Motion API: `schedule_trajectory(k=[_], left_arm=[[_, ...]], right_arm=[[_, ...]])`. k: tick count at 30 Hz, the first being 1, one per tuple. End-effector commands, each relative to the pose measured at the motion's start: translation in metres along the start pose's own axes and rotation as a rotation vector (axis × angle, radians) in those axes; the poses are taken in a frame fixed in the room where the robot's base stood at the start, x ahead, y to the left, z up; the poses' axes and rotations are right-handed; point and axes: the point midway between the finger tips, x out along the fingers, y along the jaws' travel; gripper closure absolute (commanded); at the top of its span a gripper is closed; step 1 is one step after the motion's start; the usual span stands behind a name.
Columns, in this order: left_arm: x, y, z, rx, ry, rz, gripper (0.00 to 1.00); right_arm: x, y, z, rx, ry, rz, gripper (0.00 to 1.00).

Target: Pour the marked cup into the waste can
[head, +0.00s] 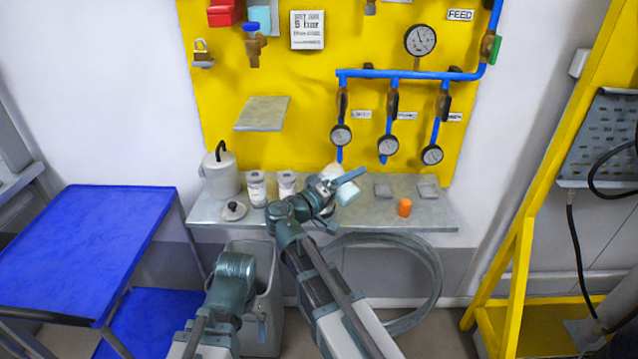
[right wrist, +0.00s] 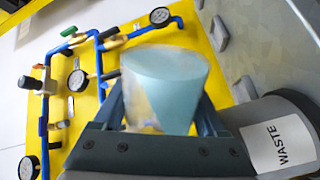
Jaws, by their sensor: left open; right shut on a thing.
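My right gripper (head: 335,187) is shut on a translucent cup with teal in it (head: 347,193), above the shelf. The cup fills the middle of the right wrist view (right wrist: 165,85), between the fingers of the right gripper (right wrist: 165,118). The cup looks tilted; I see no mark on its visible side. The dark grey waste can (right wrist: 265,125), with a white WASTE label, is beside the held cup at the right of the right wrist view. My left gripper (head: 262,326) is open and low, in front of the shelf.
The shelf (head: 440,217) also bears two white labelled jars (head: 257,188), a lidded white pot (head: 220,176), a round lid (head: 234,210), an orange cap (head: 404,207) and grey plates (head: 428,190). Pipes and gauges (head: 388,146) hang just behind. A grey bin (head: 270,285) stands below.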

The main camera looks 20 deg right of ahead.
Motion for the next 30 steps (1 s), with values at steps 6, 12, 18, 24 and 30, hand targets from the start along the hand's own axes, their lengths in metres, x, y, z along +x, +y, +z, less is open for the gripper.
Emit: schedule_trajectory(k=[6, 12, 18, 24, 30], left_arm=[[0.0008, 0.0001, 0.0000, 0.000, 0.000, 0.000, 0.00], [0.0014, 0.0001, -0.0001, 0.000, 0.000, 0.000, 0.00], [0.0020, 0.0002, -0.0001, 0.000, 0.000, 0.000, 0.00], [0.0026, 0.0003, -0.0002, 0.000, 0.000, 0.000, 0.00], [0.0032, 0.0003, -0.0002, 0.000, 0.000, 0.000, 0.00]], right_arm=[[0.0000, -0.0007, 0.0001, -0.018, 0.000, 0.000, 0.89], [0.0000, -0.0014, 0.0002, -0.033, 0.000, 0.000, 0.89], [0.0000, -0.0019, 0.0004, -0.049, 0.000, 0.000, 0.89], [0.0000, -0.0026, 0.0004, -0.065, 0.000, 0.000, 0.89], [0.0000, -0.0032, 0.0006, -0.081, 0.000, 0.000, 0.89]])
